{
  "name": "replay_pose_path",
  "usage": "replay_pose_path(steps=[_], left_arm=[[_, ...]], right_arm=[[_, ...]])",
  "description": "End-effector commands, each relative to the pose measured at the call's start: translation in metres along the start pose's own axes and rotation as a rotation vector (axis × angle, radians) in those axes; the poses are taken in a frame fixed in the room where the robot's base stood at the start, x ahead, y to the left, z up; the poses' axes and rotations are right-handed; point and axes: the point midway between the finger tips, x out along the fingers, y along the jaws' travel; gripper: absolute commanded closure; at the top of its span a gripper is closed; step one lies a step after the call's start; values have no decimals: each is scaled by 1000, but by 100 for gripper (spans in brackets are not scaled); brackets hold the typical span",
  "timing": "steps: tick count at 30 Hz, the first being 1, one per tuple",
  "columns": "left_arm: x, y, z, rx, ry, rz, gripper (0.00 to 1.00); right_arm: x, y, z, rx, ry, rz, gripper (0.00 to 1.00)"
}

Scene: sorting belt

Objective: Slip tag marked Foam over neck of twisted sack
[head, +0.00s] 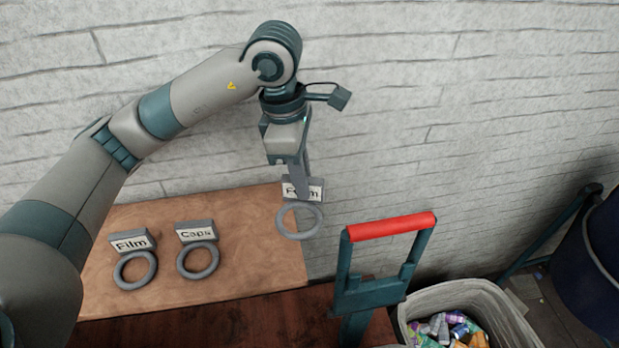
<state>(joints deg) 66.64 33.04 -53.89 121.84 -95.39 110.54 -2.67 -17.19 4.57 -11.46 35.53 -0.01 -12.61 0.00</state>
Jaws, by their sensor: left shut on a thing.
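The Foam tag (317,190) is a grey block with a white label and a grey ring (300,236) hanging below it. My left gripper (300,185) is shut on the Foam tag's block and partly covers its lettering. It holds the tag in the air near the board's right edge, left of the red-handled frame. The twisted sack and its neck cannot be made out. My right gripper is not in view.
The Film tag (131,242) and Caps tag (198,232) lie on the wooden board (240,210). A teal frame with a red handle (392,227) stands at right. Beyond it is a pale bin (468,290) of colourful items. A dark blue drum (598,255) stands far right.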

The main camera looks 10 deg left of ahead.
Motion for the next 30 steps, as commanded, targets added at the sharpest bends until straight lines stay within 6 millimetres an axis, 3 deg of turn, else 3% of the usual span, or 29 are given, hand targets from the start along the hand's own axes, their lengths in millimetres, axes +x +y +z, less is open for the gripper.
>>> replay_pose_path(steps=[24, 30], left_arm=[[36, 10, -66, 1326, 1, -202, 100], [41, 10, -77, 1558, 1, -236, 100]], right_arm=[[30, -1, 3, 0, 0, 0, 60], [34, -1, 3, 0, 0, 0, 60]])
